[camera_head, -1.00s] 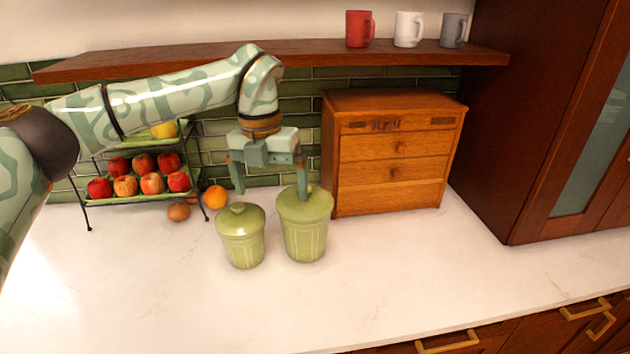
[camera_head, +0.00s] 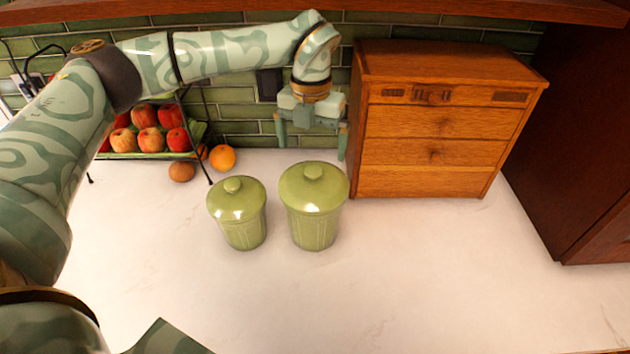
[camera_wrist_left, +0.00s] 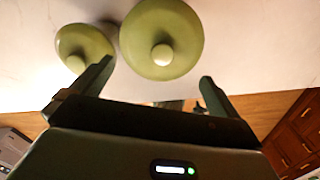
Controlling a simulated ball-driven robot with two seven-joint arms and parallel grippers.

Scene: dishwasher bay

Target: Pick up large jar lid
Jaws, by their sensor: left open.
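The large jar lid (camera_head: 314,187) is green, domed and round-knobbed, and sits on the larger green jar (camera_head: 314,230) on the counter. In the left wrist view the large lid (camera_wrist_left: 165,25) is at top centre with its knob toward the gripper. My left gripper (camera_head: 312,148) is open and empty, fingers pointing down, just beyond the large lid in the head view. In the left wrist view my left gripper (camera_wrist_left: 156,72) has its fingers spread on either side of the knob's line, apparently not touching it. My right gripper is not in view.
A smaller lidded green jar (camera_head: 238,215) stands close to the left. A wooden drawer chest (camera_head: 435,125) is behind right. The counter (camera_head: 420,270) is clear in front and right.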

